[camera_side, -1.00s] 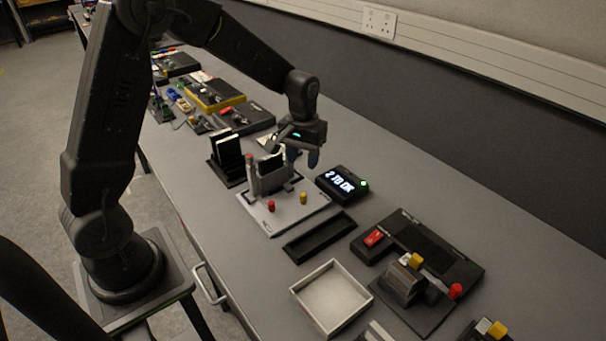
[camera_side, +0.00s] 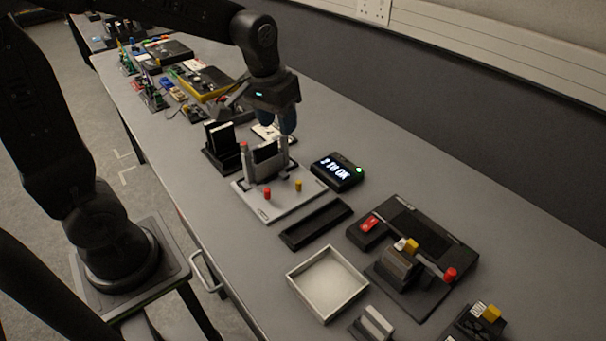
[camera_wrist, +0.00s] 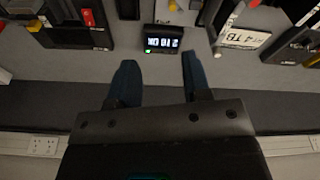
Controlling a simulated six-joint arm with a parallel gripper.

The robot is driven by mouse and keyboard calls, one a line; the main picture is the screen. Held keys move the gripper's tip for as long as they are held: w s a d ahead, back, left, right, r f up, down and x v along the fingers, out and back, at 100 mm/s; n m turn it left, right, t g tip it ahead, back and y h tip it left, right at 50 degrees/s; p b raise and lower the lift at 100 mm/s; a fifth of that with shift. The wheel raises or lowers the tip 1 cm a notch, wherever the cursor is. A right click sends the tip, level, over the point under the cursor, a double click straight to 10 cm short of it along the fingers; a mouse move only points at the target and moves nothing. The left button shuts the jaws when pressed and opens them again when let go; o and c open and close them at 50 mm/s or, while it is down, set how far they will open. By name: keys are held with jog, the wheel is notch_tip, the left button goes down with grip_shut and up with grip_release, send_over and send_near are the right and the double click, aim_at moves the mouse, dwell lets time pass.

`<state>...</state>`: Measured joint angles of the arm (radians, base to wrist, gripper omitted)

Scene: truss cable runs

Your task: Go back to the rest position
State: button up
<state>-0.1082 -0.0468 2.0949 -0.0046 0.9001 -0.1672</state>
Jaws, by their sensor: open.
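My gripper (camera_side: 285,122) hangs above the bench, just behind and over the grey dock fixture (camera_side: 290,201). In the wrist view its two blue fingers (camera_wrist: 160,82) are apart with nothing between them. The dock fixture has a dark drive-like block (camera_side: 265,151) upright in its slot, and a red and a yellow knob in front. The display box (camera_side: 337,171) to its right reads like "2 TB OK" with a green light; it also shows in the wrist view (camera_wrist: 160,40) beyond the fingers.
A black rack with upright drives (camera_side: 221,143) stands left of the fixture. A black tray (camera_side: 316,223), a white open tray (camera_side: 328,283) and a lever fixture (camera_side: 420,262) lie to the front right. A labelled "4 TB" drive (camera_wrist: 243,38) shows too. The back wall (camera_side: 450,155) bounds the bench.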

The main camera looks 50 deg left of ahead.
jog(key=s+d+r+m+t, duration=0.1)
jog(key=s+d+r, duration=0.1)
jog(key=s, duration=0.5)
jog(key=s+d+r+m+t, duration=0.1)
jog(key=s+r+m+t, duration=0.1)
jog(key=s, duration=0.5)
jog(key=shift+s+d, duration=0.2)
jog(key=shift+d, duration=0.15)
jog(key=shift+r, duration=0.1)
